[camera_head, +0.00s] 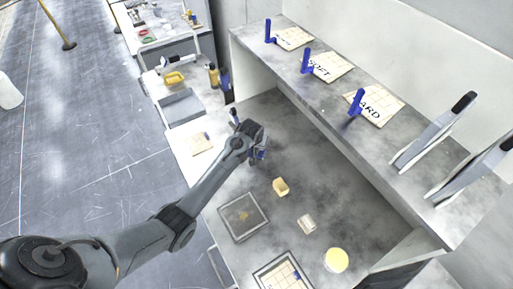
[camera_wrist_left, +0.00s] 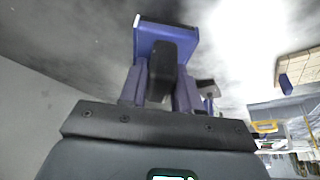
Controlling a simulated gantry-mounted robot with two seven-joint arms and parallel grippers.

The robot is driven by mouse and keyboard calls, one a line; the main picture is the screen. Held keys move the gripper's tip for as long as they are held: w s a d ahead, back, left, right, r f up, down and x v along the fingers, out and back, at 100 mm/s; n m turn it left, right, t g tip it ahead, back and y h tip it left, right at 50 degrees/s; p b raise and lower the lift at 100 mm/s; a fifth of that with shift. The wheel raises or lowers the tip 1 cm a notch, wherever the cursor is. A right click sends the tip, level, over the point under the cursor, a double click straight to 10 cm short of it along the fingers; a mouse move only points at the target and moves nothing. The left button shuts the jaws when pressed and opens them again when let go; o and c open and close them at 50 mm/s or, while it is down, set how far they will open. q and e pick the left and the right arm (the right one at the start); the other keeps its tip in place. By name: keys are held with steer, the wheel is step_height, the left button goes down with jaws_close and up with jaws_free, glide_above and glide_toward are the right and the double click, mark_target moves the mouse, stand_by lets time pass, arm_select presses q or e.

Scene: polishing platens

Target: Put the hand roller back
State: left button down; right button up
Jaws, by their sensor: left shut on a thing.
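My left gripper (camera_head: 257,153) reaches in over the grey worktop, near the open bay under the shelf. In the left wrist view its two fingers (camera_wrist_left: 161,78) are shut on the hand roller (camera_wrist_left: 166,36), which has a blue frame and a black middle part between the fingers. In the head view the roller is mostly hidden by the wrist; only small blue bits show. I cannot tell whether the roller touches the worktop. My right gripper is in neither view.
A shelf (camera_head: 330,104) runs above the worktop, with blue holders, labelled cards and grey-white tools. A dark-framed tray (camera_head: 243,217), a yellow block (camera_head: 281,186), a pale block (camera_head: 307,223) and a round yellow piece (camera_head: 336,260) lie below. A grey bin (camera_head: 181,107) stands beyond.

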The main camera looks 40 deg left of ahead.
arm_select(q)
steer(key=shift+f, duration=0.95)
steer(key=shift+f, duration=0.15)
